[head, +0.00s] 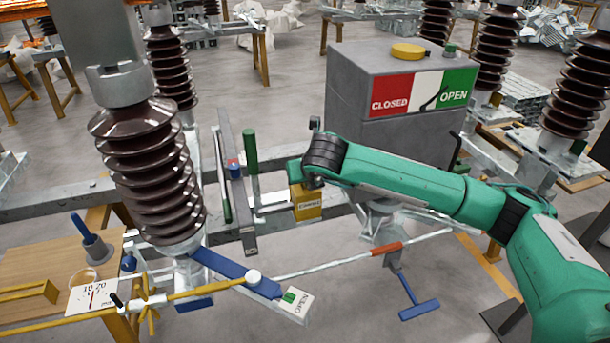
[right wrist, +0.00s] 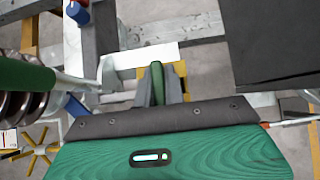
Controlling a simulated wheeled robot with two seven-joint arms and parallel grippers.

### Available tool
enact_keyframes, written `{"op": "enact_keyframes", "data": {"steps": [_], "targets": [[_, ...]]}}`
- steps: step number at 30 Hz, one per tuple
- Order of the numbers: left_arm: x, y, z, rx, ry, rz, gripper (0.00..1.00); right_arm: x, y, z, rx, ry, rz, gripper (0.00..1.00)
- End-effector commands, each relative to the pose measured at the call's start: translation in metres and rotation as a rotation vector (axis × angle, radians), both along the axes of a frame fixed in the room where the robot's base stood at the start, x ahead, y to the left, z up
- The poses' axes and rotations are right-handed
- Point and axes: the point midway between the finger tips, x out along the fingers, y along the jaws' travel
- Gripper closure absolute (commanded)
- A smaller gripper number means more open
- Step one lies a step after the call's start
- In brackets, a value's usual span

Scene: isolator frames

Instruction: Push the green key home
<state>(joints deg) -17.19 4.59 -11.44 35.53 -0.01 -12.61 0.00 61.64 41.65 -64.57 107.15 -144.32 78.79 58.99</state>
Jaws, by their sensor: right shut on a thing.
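The yellow lock box (head: 307,204), with a label on its front, is mounted on the steel frame in the middle of the head view. My right gripper (head: 309,184) is right above the box, pointing down. In the right wrist view, its grey fingers (right wrist: 164,88) are shut on the green key (right wrist: 180,76), with part of the yellow box (right wrist: 154,74) behind them. In the head view, the wrist and gripper hide the key. I cannot tell how deep the key sits in the box. My left gripper is not in view.
A grey cabinet (head: 385,130) marked CLOSED and OPEN stands behind my right arm. A green upright handle (head: 250,152) and a brown ribbed insulator (head: 150,170) stand to the left. A blue lever (head: 235,273) and an OPEN plate (head: 296,303) lie below.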

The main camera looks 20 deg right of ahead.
Motion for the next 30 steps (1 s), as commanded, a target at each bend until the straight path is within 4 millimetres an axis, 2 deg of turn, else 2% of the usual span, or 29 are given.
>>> {"op": "enact_keyframes", "data": {"steps": [4, 5, 8, 20, 23, 27, 30], "targets": [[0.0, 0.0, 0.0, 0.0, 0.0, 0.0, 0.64, 0.0, 0.0, 0.0, 0.0, 0.0, 0.0, 1.0], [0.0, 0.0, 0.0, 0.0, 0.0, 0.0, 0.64, 0.0, 0.0, 0.0, 0.0, 0.0, 0.0, 0.83], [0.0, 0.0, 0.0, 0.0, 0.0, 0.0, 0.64, 0.0, 0.0, 0.0, 0.0, 0.0, 0.0, 0.64], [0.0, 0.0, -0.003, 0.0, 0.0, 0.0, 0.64, -0.005, 0.0, 0.004, 0.0, 0.0, 0.0, 0.64], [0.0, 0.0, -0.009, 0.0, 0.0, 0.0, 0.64, -0.015, 0.0, 0.015, 0.002, -0.001, 0.001, 0.64], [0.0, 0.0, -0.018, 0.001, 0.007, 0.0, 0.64, -0.035, 0.0, 0.037, 0.001, -0.004, 0.001, 0.64], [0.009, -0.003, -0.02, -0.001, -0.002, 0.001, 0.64, -0.051, 0.001, 0.055, 0.001, -0.004, 0.001, 0.64]]}}
